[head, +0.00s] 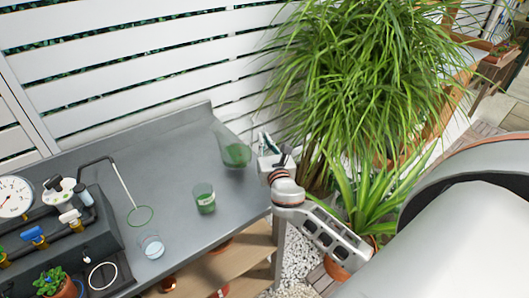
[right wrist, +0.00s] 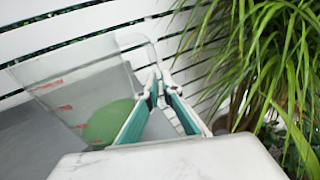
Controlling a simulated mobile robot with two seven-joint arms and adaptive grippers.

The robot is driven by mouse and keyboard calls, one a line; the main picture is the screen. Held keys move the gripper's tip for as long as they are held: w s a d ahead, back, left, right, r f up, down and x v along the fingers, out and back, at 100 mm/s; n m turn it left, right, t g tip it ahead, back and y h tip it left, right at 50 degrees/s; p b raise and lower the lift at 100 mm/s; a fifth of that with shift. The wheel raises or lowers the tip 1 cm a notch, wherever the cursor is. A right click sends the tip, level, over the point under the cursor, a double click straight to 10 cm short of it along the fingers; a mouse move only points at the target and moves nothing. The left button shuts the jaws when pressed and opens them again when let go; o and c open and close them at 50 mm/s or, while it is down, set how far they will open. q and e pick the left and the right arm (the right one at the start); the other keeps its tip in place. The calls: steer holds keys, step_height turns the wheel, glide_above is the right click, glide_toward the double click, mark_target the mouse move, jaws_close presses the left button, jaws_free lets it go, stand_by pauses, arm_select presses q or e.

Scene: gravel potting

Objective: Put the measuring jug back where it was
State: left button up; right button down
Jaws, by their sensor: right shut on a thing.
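The measuring jug (head: 235,152) is clear, with green at its bottom, at the back right corner of the grey bench (head: 170,185). It also shows in the right wrist view (right wrist: 85,88), with red marks on its side. My right gripper (head: 266,143) is at the jug's right side. In the right wrist view the fingers (right wrist: 155,90) are shut on the jug's handle. I cannot tell whether the jug's base touches the bench. My left gripper is not in view.
A glass with green contents (head: 204,198) and a small clear glass (head: 152,246) stand on the bench. A dark unit with a gauge (head: 14,196) and valves is at the left. A slatted white fence (head: 130,60) backs the bench. A large leafy plant (head: 370,75) stands at the right.

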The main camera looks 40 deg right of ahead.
step_height(320, 180, down, 4)
steer(key=shift+b, duration=0.65)
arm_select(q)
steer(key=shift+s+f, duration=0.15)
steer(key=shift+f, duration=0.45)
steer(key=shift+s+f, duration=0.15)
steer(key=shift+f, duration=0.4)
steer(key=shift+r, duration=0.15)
arm_select(e)
steer(key=shift+r, duration=0.1)
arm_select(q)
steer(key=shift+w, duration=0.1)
arm_select(e)
steer(key=c, duration=2.6)
jaws_free()
steer(key=shift+f, duration=0.25)
steer(key=o, duration=0.4)
steer(key=shift+c, duration=0.2)
steer(key=shift+r, duration=0.1)
